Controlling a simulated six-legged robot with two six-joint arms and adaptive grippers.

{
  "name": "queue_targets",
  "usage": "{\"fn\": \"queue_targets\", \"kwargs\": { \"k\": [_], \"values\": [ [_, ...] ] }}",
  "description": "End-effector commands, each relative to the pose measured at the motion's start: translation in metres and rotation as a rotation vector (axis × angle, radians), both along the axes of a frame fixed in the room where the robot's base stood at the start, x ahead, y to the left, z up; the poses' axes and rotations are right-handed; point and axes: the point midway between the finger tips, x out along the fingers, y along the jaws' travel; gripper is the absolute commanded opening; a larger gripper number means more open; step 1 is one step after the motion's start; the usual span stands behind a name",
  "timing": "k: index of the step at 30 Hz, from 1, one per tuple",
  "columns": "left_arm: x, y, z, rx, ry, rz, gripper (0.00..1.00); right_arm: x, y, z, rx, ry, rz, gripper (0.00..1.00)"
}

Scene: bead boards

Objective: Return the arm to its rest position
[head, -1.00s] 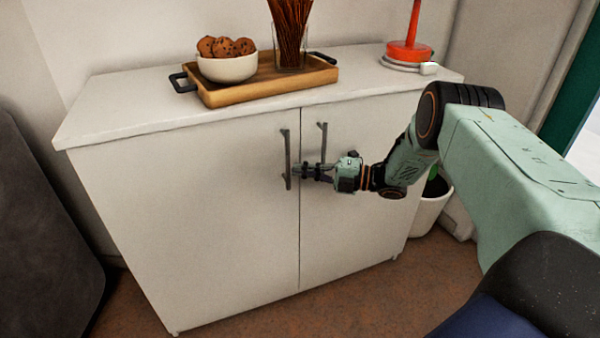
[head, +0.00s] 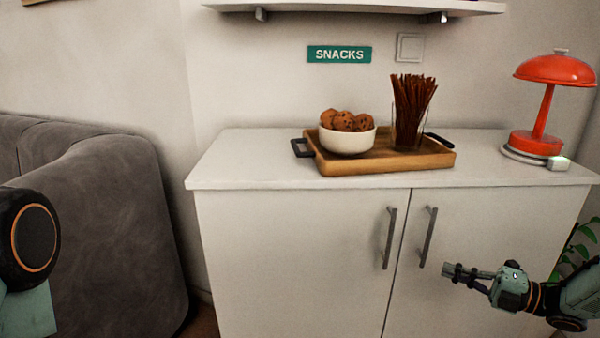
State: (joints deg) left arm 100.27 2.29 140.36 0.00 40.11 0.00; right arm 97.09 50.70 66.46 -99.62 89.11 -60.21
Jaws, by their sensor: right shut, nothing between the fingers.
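My right gripper (head: 456,272) is shut and empty. It is in front of the right door of the white cabinet (head: 290,250), below and to the right of the right door's handle (head: 427,237). A gap shows between the fingertips and that handle in the picture. The left door's handle (head: 389,238) is further left. Both doors look closed. Part of my left arm shows at the left edge, but its gripper is out of view.
On the cabinet top are a wooden tray (head: 350,168) with a white bowl (head: 347,141) of cookies and a glass of brown sticks (head: 411,105), and a red lamp (head: 545,100). A grey sofa (head: 115,230) stands left. A shelf (head: 360,5) hangs above. A plant (head: 580,245) is at the right.

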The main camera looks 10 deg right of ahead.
Motion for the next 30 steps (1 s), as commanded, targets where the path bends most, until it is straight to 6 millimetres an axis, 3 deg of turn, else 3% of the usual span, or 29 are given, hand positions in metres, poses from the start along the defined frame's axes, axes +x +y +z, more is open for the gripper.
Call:
{"fn": "queue_targets", "kwargs": {
  "k": [4,8,13,17,20,24,30],
  "values": [
    [0.0,0.0,0.0,0.0,0.0,0.0,0.31,0.011,-0.011,-0.009,0.083,0.127,-0.092,0.0],
    [0.0,0.0,0.0,0.0,0.0,0.0,0.31,0.023,-0.017,-0.033,0.301,0.332,-0.294,0.0],
    [0.0,0.0,0.005,0.0,0.0,0.0,0.31,0.026,0.011,-0.076,0.611,0.648,-0.533,0.0],
    [0.0,0.0,0.013,0.0,0.0,0.0,0.31,0.004,0.049,-0.115,0.83,0.93,-0.73,0.0],
    [0.0,0.0,0.02,0.0,0.0,0.0,0.31,-0.031,0.086,-0.143,0.963,1.155,-0.898,0.0],
    [0.0,0.0,0.03,0.0,0.0,0.0,0.31,-0.103,0.135,-0.169,1.067,1.435,-1.163,0.0],
    [0.0,0.0,0.045,0.0,0.0,0.0,0.31,-0.224,0.182,-0.167,1.044,1.701,-1.55,0.0]
  ]
}}
